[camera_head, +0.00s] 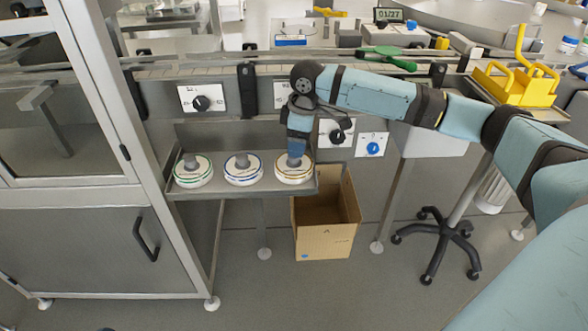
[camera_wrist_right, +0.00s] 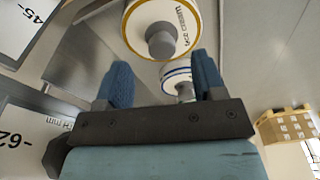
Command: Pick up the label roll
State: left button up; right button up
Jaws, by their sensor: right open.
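Three white label rolls with grey cores sit in a row on a metal shelf (camera_head: 240,189): a green-rimmed roll (camera_head: 193,181) at left, a blue-rimmed roll (camera_head: 243,178) in the middle, and a yellow-rimmed roll (camera_head: 293,177) at right. My right gripper (camera_head: 296,157) points down just above the yellow-rimmed roll and partly hides its core. In the right wrist view, the open blue fingers (camera_wrist_right: 160,62) have the yellow-rimmed roll (camera_wrist_right: 145,42) beyond them, its core apart from the fingers. The blue-rimmed roll (camera_wrist_right: 178,73) shows between the fingers. My left gripper is out of view.
An open cardboard box (camera_head: 324,240) stands on the floor below the shelf's right end. Dial panels (camera_head: 201,99) line the machine behind. A glass-doored cabinet (camera_head: 70,110) borders the left; a stool base (camera_head: 436,235) stands at right.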

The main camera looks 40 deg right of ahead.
aim_at(294, 163)
jog(key=shift+a+f+b, duration=0.1)
jog(key=shift+f+b, duration=0.25)
jog(key=shift+f, duration=0.35)
jog(key=f, duration=0.1)
jog(key=b, duration=0.1)
jog(key=f, duration=0.1)
jog(key=shift+w+a+f+b, duration=0.2)
jog(key=shift+a+f+b, duration=0.05)
jog(key=shift+f+b, duration=0.1)
jog(key=shift+f, duration=0.35)
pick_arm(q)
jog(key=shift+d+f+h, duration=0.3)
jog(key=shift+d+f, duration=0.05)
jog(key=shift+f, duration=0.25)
pick_arm(e)
jog(key=shift+r, duration=0.1)
jog(key=shift+c, duration=0.4)
jog(key=c, duration=1)
